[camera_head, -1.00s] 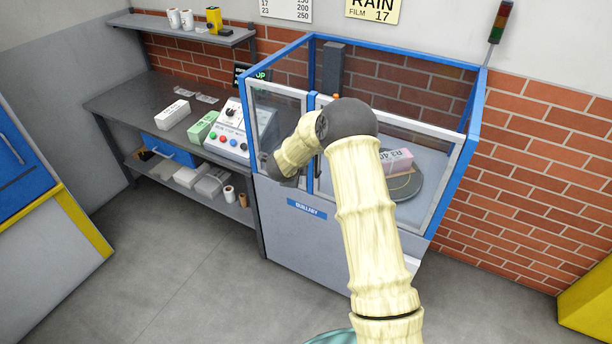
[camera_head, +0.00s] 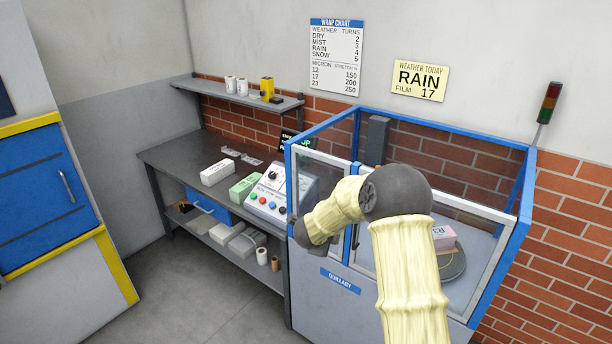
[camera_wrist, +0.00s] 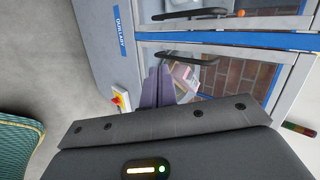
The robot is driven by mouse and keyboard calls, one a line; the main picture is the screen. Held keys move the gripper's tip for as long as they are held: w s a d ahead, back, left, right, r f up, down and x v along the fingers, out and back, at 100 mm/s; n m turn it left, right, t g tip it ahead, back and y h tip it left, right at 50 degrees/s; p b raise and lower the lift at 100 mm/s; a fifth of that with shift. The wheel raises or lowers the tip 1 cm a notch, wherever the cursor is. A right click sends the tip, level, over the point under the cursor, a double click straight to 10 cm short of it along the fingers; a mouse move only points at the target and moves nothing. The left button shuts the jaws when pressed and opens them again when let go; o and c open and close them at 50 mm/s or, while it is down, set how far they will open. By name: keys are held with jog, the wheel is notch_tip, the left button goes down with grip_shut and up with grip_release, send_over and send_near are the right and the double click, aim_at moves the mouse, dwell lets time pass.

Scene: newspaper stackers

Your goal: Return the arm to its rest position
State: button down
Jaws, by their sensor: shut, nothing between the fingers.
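My gripper (camera_wrist: 158,86) shows in the wrist view as two purple fingers, closed together with nothing held between them. In the head view my pale-sleeved arm bends in front of the blue-framed wrapping machine (camera_head: 341,281), and the fingers cannot be made out there. The machine's glazed doors stand close in front of the fingers in the wrist view. A pink bundle (camera_head: 444,237) sits inside the machine on a round turntable (camera_head: 455,266), partly hidden by my arm.
A blue cabinet (camera_head: 40,196) stands at far left. The floor (camera_head: 196,297) between is clear.

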jog(key=s+a+r+n+y, duration=0.3)
jog(key=s+r+n+y, duration=0.3)
jog(key=s+n, duration=0.6)
jog(key=s+d+n+g, duration=0.1)
jog(key=s+n+g, duration=0.1)
jog(key=s, duration=0.5)
jog(key=s+d+n+g+h, duration=0.1)
jog(key=s+d+n+g, duration=0.1)
jog(key=s+n, duration=0.3)
jog(key=s+d+n+g, duration=0.1)
jog(key=s+n, duration=0.3)
jog(key=s, duration=0.6)
jog(key=shift+d+g+h, duration=0.4)
jog(key=shift+d, duration=0.2)
